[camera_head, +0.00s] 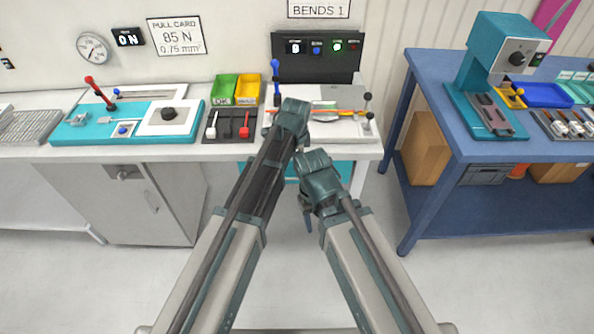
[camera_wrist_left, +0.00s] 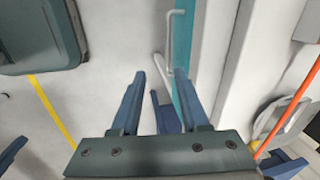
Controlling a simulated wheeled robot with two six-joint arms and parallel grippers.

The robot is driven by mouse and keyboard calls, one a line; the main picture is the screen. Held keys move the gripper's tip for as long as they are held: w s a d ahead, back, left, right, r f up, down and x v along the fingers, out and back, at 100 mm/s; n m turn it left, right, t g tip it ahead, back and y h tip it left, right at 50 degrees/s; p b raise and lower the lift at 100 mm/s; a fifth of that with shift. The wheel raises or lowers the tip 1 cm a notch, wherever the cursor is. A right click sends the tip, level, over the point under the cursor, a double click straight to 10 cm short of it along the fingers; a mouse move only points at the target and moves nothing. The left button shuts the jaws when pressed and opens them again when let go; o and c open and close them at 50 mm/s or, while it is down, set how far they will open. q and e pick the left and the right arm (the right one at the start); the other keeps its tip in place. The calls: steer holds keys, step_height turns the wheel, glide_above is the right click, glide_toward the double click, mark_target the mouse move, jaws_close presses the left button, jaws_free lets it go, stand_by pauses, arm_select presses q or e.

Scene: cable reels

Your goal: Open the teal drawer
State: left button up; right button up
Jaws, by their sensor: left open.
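The teal drawer (camera_head: 345,170) is under the front edge of the white bench, partly hidden behind my grippers. In the left wrist view its front shows edge-on as a narrow teal strip (camera_wrist_left: 186,55), with a pale bar handle (camera_wrist_left: 170,42) standing out from it. My left gripper (camera_wrist_left: 160,76) is open and empty; the handle is ahead of its fingertips, towards the right finger, with no contact visible. In the head view my left wrist hides its fingers. My right gripper (camera_head: 307,218) hangs in front of the drawer, fingers mostly hidden.
The bench top holds a teal lever device (camera_head: 90,131), green and yellow bins (camera_head: 247,88), a switch panel (camera_head: 230,125) and a cable fixture (camera_head: 345,115). A blue table (camera_head: 430,80) stands right. The floor before the bench is clear.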

arm_select(q)
steer(key=shift+m, duration=0.4)
steer(key=w+f+b, duration=0.1)
steer(key=f+b, duration=0.3)
steer(key=w+f+b, duration=0.1)
steer(key=f+b, duration=0.4)
steer(key=w+f+b, duration=0.2)
steer(key=f+b, duration=0.2)
steer(key=shift+w+d+f+b, duration=0.1)
steer(key=shift+d+f+b, duration=0.1)
steer(key=shift+f+b, duration=0.15)
steer(key=shift+r, duration=0.1)
jaws_close()
stand_by(0.9)
